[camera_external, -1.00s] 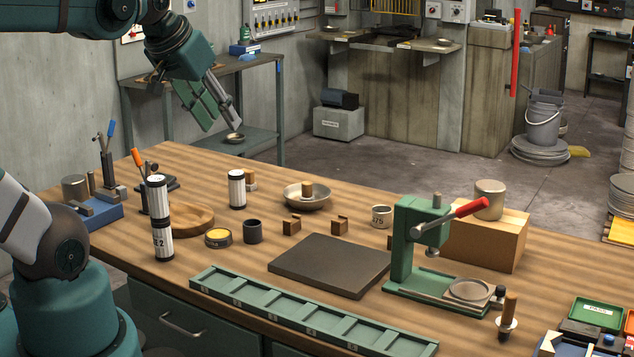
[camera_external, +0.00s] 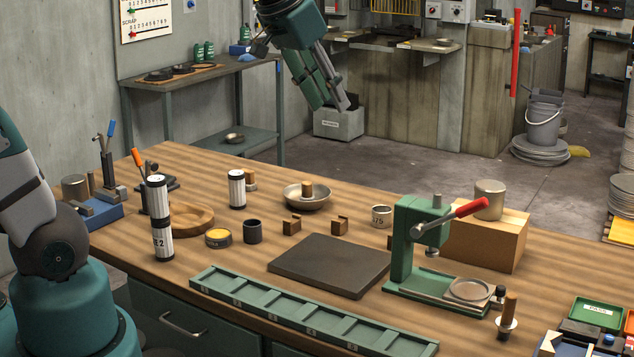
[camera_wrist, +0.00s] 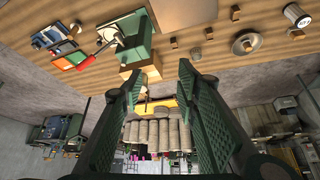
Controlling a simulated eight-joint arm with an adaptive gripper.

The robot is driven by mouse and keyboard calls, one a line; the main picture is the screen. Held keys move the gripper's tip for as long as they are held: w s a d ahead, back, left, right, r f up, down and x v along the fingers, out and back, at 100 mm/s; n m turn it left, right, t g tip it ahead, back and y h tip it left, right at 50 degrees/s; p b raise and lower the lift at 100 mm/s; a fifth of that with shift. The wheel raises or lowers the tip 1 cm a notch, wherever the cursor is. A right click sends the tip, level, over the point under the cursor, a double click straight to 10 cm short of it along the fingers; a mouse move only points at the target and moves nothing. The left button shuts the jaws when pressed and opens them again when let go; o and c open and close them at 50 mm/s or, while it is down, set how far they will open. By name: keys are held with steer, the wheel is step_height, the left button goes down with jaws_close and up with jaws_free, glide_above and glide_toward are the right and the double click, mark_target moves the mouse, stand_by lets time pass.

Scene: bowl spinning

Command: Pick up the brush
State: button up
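A tool with a wooden handle, a pale collar and a dark lower end (camera_external: 508,315) stands upright at the front right of the bench, right of the green press; it looks like the brush. I cannot pick it out surely in the wrist view. My gripper (camera_external: 331,105) hangs in the air above the back edge of the bench, far from this tool. In the wrist view my gripper (camera_wrist: 160,72) is open, with nothing between its fingers.
The green press (camera_external: 405,245) with its red lever stands left of the brush. A wooden block (camera_external: 490,240) carries a metal cup (camera_external: 489,200). A dark slab (camera_external: 330,265), a green slotted tray (camera_external: 300,310) and a shallow bowl (camera_external: 320,195) with a wooden knob occupy the bench.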

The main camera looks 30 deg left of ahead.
steer(key=w+d+f+m+g, duration=0.1)
steer(key=w+d+m, duration=0.1)
steer(key=d, duration=0.8)
steer(key=w+d+m, duration=0.1)
steer(key=w+d, duration=0.1)
steer(key=d, duration=0.8)
steer(key=m+g+h, duration=0.1)
steer(key=m, duration=0.1)
glide_above(507, 295)
steer(key=s+a, duration=0.1)
steer(key=a, duration=0.1)
step_height(507, 295, down, 4)
step_height(507, 295, down, 24)
steer(key=shift+s+d+f+g, duration=0.15)
steer(key=shift+s+d+g, duration=0.05)
steer(key=shift+s+g, duration=0.1)
steer(key=shift+x, duration=1.25)
steer(key=shift+w+f, duration=0.1)
steer(key=shift+f, duration=0.05)
steer(key=shift+p+x, duration=0.35)
steer(key=shift+x, duration=2.1)
steer(key=shift+d, duration=0.15)
steer(key=shift+c, duration=0.6)
